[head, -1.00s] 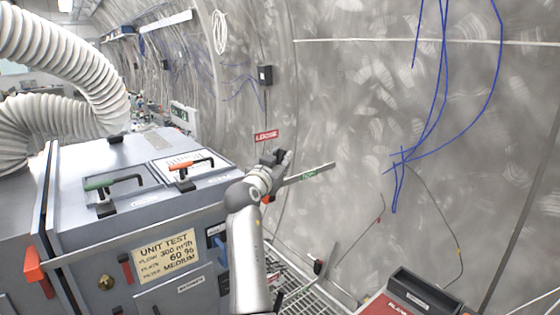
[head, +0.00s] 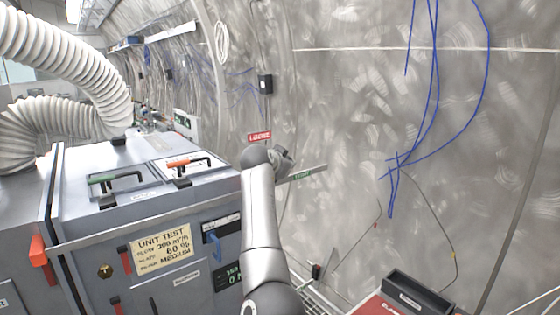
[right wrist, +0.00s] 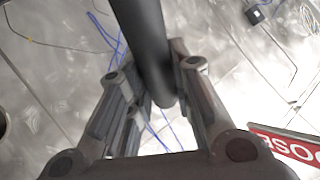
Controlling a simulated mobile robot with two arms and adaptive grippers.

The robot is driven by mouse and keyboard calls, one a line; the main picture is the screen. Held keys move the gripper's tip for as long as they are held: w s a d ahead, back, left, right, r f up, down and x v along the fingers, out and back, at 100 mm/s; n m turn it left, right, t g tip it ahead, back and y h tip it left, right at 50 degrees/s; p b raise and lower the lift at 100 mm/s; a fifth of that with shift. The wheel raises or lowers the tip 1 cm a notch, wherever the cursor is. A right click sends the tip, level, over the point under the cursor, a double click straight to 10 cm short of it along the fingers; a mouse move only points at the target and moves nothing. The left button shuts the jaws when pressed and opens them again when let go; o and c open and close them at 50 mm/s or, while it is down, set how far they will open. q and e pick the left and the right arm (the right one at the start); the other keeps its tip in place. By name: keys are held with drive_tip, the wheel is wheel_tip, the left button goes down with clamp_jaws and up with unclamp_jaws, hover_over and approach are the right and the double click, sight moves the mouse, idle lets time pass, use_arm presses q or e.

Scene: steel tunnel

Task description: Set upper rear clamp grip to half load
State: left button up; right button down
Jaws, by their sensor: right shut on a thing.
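In the right wrist view, a dark round grip bar (right wrist: 145,45) runs down between the two fingers of my right gripper (right wrist: 155,105), which is shut on it. In the head view, my right gripper (head: 283,158) is at the far right corner of the grey unit, mostly hidden by my own wrist, and the grip is hidden there. A red sign (head: 259,137), apparently reading LOOSE, stands just left of the gripper. It also shows in the right wrist view (right wrist: 290,147). A green label (head: 301,174) on a pale bar (head: 315,170) lies just right of the gripper. My left gripper is out of view.
The grey unit (head: 130,208) has a green handle (head: 115,178) and an orange handle (head: 188,162) on top. A white ribbed hose (head: 75,55) arches at the left. A red case (head: 385,306) stands at the lower right. Blue cables (head: 432,95) hang on the curved wall.

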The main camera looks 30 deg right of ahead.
drive_tip(key=shift+d+f+y+p, duration=0.25)
drive_tip(key=shift+d+y+p, duration=0.2)
drive_tip(key=shift+d+y, duration=0.05)
drive_tip(key=shift+d+f+m+g+y+p, duration=0.3)
drive_tip(key=shift+f+m+y+p, duration=0.1)
drive_tip(key=shift+f+y, duration=0.1)
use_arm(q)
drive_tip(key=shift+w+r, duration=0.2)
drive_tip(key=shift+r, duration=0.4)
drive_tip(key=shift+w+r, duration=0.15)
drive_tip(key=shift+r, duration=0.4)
use_arm(e)
drive_tip(key=shift+f, duration=0.15)
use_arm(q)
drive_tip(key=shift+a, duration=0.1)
use_arm(e)
drive_tip(key=c, duration=1.3)
unclamp_jaws()
drive_tip(key=shift+w+f, duration=0.1)
drive_tip(key=shift+w, duration=0.05)
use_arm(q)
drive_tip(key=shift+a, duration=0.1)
use_arm(e)
drive_tip(key=v, duration=1.2)
drive_tip(key=shift+d, duration=0.15)
